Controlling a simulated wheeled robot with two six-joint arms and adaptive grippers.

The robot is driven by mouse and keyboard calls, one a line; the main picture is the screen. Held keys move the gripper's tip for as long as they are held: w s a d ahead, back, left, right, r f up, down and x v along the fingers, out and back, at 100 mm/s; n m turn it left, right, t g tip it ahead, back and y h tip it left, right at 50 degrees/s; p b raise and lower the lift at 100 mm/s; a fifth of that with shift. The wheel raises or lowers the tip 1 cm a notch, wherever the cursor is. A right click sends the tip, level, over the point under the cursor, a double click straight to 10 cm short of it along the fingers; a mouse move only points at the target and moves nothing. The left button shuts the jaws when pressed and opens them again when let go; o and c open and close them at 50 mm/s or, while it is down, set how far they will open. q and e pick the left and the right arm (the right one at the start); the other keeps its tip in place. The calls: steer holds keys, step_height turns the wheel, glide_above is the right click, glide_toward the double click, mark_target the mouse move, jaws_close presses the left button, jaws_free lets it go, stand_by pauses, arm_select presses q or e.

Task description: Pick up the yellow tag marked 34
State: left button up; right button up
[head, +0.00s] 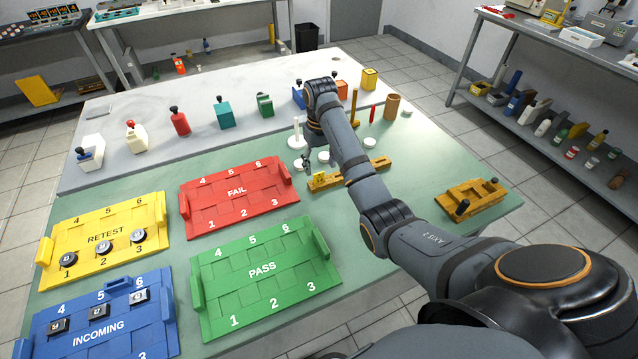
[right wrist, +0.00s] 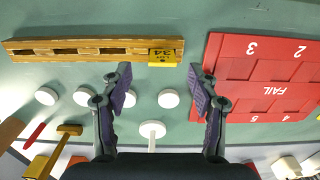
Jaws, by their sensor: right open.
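The yellow tag (right wrist: 162,57) reads 34, upside down in the right wrist view, and lies at one end of a slotted wooden rack (right wrist: 95,47). In the head view the tag (head: 320,180) is at the rack's left end, close to the red FAIL tray. My right gripper (right wrist: 157,82) is open and empty, with its fingertips on either side of the tag's line and just short of it in the picture. In the head view this gripper (head: 307,163) is partly hidden by my own arm. My left gripper is not in view.
The red FAIL tray (right wrist: 270,77) is close beside the right finger. Several white discs (right wrist: 168,98) and a white post on a round base (right wrist: 152,130) are near the fingers. Green PASS (head: 262,270), yellow RETEST (head: 105,235) and blue INCOMING (head: 100,325) trays fill the left side.

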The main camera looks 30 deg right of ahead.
mark_target(319, 173)
steer(key=f+b, duration=0.1)
steer(key=f, duration=0.1)
steer(key=f+b, duration=0.1)
steer(key=shift+a+f+b, duration=0.2)
steer(key=shift+f+b, duration=0.1)
steer(key=shift+f, duration=0.1)
steer(key=shift+f+p, duration=0.35)
steer(key=shift+p, duration=0.15)
steer(key=shift+w+f, duration=0.1)
steer(key=shift+f, duration=0.15)
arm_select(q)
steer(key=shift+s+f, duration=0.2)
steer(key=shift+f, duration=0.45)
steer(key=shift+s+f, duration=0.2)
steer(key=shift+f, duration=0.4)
arm_select(e)
steer(key=shift+r, duration=0.1)
steer(key=shift+c, duration=0.3)
steer(key=c, duration=0.8)
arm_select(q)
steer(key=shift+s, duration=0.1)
